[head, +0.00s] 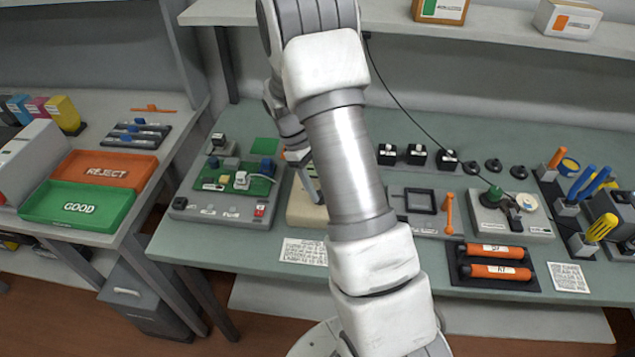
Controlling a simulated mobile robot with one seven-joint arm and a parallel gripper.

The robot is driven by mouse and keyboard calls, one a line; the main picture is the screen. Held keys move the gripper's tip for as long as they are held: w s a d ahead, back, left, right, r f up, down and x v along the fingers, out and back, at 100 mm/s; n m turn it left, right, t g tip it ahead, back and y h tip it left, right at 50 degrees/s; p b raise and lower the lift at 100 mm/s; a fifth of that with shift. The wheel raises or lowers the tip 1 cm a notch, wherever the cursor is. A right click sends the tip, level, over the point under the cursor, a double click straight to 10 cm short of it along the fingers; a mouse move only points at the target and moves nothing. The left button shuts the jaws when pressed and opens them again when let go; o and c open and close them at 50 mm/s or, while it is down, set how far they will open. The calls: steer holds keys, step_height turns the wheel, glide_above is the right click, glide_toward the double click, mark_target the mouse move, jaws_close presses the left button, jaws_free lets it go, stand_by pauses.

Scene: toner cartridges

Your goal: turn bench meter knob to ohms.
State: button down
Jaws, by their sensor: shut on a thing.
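The bench meter (300,212) appears to be the beige box on the green bench, left of my arm. My arm covers its right side and much of its top. My gripper (316,196) is partly in view at the meter, reaching down over it from behind my forearm. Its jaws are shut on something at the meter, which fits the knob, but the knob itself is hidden. The dial marks and the knob's pointing direction cannot be seen. A bit of orange shows beside the gripper.
A grey test unit with a green circuit board (235,182) stands close left of the meter. A printed card (303,251) lies in front. Right of my arm are a black-framed fixture (420,201) and a tray with orange rollers (493,271). A shelf (500,38) runs above.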

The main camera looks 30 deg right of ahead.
steer(key=m, duration=0.1)
steer(key=m+y, duration=0.1)
steer(key=m, duration=0.1)
steer(key=shift+w+d+m, duration=0.1)
steer(key=shift+d+m, duration=0.05)
steer(key=shift+m, duration=0.15)
steer(key=shift+m+g+y+p, duration=0.4)
steer(key=shift+m+y, duration=0.5)
steer(key=shift+m, duration=0.9)
steer(key=shift+c, duration=1.6)
jaws_free()
